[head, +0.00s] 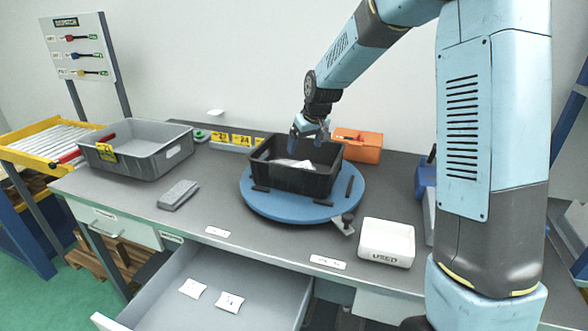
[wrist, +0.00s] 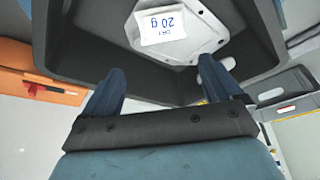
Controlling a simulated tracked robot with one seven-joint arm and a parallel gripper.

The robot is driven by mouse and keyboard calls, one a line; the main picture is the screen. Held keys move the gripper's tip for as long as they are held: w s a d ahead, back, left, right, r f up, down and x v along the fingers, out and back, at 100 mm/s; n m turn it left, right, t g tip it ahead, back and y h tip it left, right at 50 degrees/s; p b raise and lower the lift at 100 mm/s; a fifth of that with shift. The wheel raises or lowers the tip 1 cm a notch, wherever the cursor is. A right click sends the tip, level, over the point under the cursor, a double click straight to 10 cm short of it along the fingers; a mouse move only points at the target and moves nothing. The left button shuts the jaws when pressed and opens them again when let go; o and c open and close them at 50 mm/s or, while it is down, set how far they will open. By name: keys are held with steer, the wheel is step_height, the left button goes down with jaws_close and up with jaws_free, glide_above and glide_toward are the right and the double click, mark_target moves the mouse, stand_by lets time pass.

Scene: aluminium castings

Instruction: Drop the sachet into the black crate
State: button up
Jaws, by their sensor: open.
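The black crate (head: 318,181) stands on a round blue turntable (head: 262,206) on the bench. My gripper (head: 309,139) is over the crate, pointing down. In the wrist view my gripper (wrist: 163,75) has its two blue fingers spread, with nothing between them. A white sachet (wrist: 162,26) marked "20 g" lies on a pale metal casting (wrist: 207,42) inside the black crate (wrist: 85,60), beyond the fingertips and apart from them. In the head view the crate's near wall hides most of its contents. Two more white sachets (head: 193,288) (head: 229,302) lie in the open drawer.
A grey crate (head: 150,165) stands at the left, with a grey block (head: 178,194) near it. An orange box (head: 358,146) is behind the black crate. A white "USED" tray (head: 386,243) is at the front right. The open drawer (head: 265,290) juts forward.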

steer(key=v, duration=1.3)
steer(key=shift+r, duration=0.3)
steer(key=shift+s, duration=0.15)
steer(key=s+d+r+m+t+h, duration=0.1)
steer(key=s+d+r, duration=0.25)
steer(key=s, duration=0.55)
steer(key=s+d+r+m+h, duration=0.15)
steer(key=s+d, duration=0.25)
steer(key=s, duration=0.5)
steer(key=s+d+f+m, duration=0.1)
steer(key=s+d, duration=0.1)
steer(key=s, duration=0.6)
steer(key=s+d+f+m, duration=0.1)
steer(key=s+d+f, duration=0.1)
steer(key=s, duration=0.5)
steer(key=shift+s+d+m+t, duration=0.3)
steer(key=shift+s+d+m, duration=0.1)
steer(key=shift+d, duration=0.35)
